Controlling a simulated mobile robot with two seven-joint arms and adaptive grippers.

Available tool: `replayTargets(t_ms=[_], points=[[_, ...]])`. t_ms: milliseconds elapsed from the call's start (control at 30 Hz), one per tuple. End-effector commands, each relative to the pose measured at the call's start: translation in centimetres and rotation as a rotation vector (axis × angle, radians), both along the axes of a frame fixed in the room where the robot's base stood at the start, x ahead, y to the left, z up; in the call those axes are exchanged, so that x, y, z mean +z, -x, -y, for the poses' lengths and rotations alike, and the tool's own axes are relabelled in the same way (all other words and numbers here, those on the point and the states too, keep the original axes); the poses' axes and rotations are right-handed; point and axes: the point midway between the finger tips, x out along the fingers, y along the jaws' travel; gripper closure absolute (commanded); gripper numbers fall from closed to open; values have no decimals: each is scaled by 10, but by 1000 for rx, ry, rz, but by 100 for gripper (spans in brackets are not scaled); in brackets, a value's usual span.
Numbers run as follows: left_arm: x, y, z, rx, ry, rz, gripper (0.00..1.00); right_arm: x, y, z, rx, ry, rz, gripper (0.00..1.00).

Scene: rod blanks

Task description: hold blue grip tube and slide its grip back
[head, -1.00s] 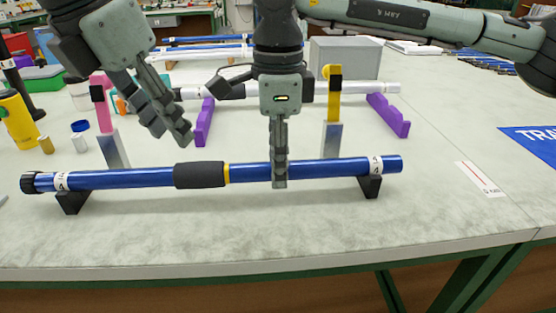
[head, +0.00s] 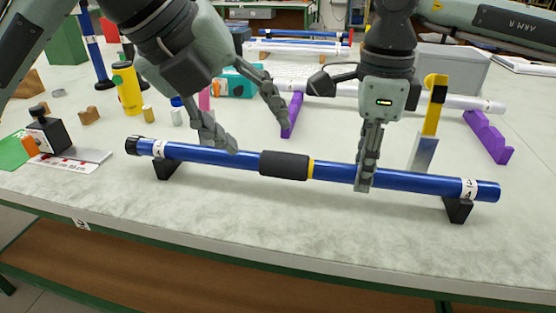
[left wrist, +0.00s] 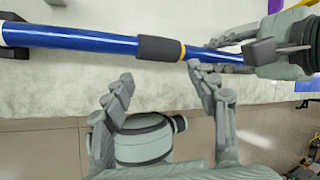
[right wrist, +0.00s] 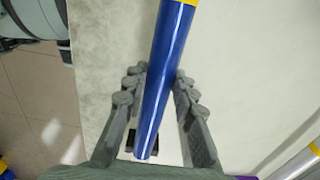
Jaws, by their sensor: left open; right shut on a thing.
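The blue tube (head: 420,183) lies level across two black rests (head: 457,208), with a black cap at its left end. Its dark foam grip (head: 285,165) sits near the middle, with a yellow ring (head: 310,170) against the grip's right edge. My right gripper (head: 365,178) is shut on the tube right of the ring; its fingers straddle the tube in the right wrist view (right wrist: 155,85). My left gripper (head: 255,132) is open and empty, above and behind the tube near the grip. In the left wrist view the grip (left wrist: 160,48) lies beyond its spread fingers, apart from them.
Behind the tube stand a yellow-topped stand (head: 430,120), purple rests (head: 488,137) and a white tube (head: 450,98). A yellow bottle (head: 127,88) and a black block-shaped device (head: 45,130) are at left. The table's front strip is clear.

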Motion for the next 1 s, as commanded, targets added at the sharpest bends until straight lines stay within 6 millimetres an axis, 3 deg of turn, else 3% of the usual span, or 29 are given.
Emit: replayTargets(t_ms=[200,400,667,1000], points=[[-4,14,-13,440,289,-120,42,0,0,0,-2,0,1,100],[-4,22,-21,721,497,-211,42,0,0,0,-2,0,1,100],[-8,23,-22,842,594,-259,42,0,0,0,-2,0,1,100],[-50,-10,6,845,593,-264,42,0,0,0,-2,0,1,100]])
